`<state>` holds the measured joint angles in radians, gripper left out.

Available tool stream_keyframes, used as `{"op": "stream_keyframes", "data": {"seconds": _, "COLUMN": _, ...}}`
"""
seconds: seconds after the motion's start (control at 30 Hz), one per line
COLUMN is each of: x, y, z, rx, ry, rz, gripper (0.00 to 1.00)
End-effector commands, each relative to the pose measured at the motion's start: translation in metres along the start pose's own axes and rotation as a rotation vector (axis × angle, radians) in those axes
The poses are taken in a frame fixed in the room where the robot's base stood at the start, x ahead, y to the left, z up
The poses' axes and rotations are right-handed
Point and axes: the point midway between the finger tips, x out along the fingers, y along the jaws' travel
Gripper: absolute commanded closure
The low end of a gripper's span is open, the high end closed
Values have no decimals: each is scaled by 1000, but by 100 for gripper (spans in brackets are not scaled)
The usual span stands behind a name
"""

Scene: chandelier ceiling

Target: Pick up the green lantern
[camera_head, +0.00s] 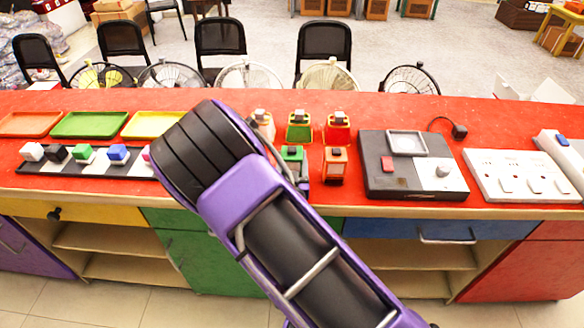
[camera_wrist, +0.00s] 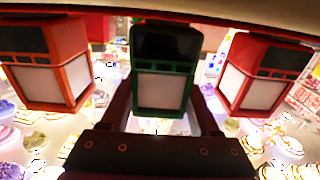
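The green lantern (camera_wrist: 160,70) stands upright in the middle of the wrist view, with a dark top and a pale panel. My gripper (camera_wrist: 163,100) is open, with one dark finger on each side of the lantern's lower part; whether they touch it cannot be told. In the head view, a green lantern (camera_head: 293,154) shows in the front row on the red counter, partly hidden by my arm. Another green lantern (camera_head: 299,131) stands behind it. My gripper's fingers are hidden in the head view.
Orange-red lanterns flank it closely at left (camera_wrist: 45,65) and right (camera_wrist: 262,75) in the wrist view. In the head view, an orange lantern (camera_head: 335,166) and a red one (camera_head: 337,134) stand to the right, near a dark device (camera_head: 412,180). Trays (camera_head: 90,124) lie left.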

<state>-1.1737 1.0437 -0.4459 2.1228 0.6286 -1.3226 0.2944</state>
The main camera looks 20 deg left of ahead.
Motion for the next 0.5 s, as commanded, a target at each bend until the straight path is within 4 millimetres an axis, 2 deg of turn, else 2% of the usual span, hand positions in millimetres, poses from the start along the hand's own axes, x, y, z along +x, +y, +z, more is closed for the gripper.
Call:
{"op": "stream_keyframes", "data": {"seconds": 0.03, "x": 0, "y": 0, "z": 0, "rx": 0, "ry": 0, "rz": 0, "gripper": 49}}
{"op": "stream_keyframes", "data": {"seconds": 0.07, "x": 0, "y": 0, "z": 0, "rx": 0, "ry": 0, "rz": 0, "gripper": 55}}
{"op": "stream_keyframes", "data": {"seconds": 0.3, "x": 0, "y": 0, "z": 0, "rx": 0, "ry": 0, "rz": 0, "gripper": 98}}
{"op": "stream_keyframes", "data": {"seconds": 0.5, "x": 0, "y": 0, "z": -1, "rx": 1, "ry": 3, "rz": 0, "gripper": 100}}
